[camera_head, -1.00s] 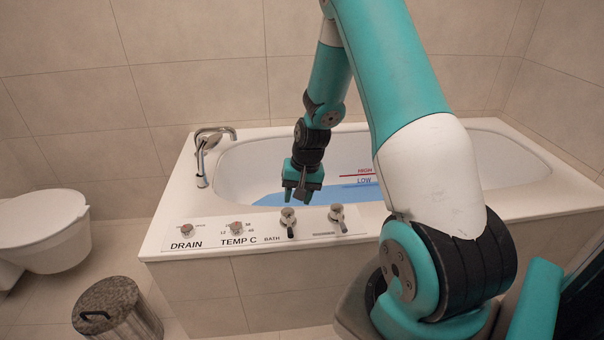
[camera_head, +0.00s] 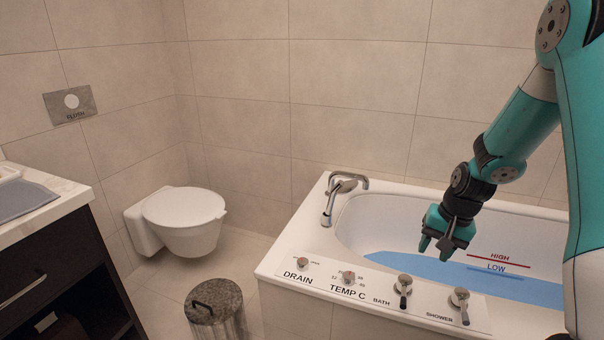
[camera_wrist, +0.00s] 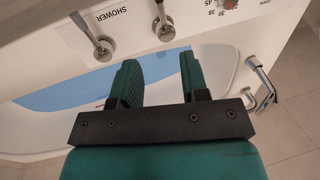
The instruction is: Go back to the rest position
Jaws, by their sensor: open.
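My gripper (camera_head: 447,246) hangs above the bathtub (camera_head: 383,218), over the front part of the basin and behind the bath and shower levers. In the wrist view my gripper (camera_wrist: 160,82) has its two green fingers apart with nothing between them. Blue water (camera_head: 530,290) fills the tub to about the LOW mark, below the red HIGH line. My arm reaches in from the right side of the head view.
The tub's front ledge carries the drain knob (camera_head: 302,262), temperature knob (camera_head: 348,277), bath lever (camera_head: 403,285) and shower lever (camera_head: 459,300). A faucet (camera_head: 335,196) stands at the tub's left end. A bin (camera_head: 216,310), toilet (camera_head: 185,218) and cabinet (camera_head: 50,270) stand left, with some bare floor between.

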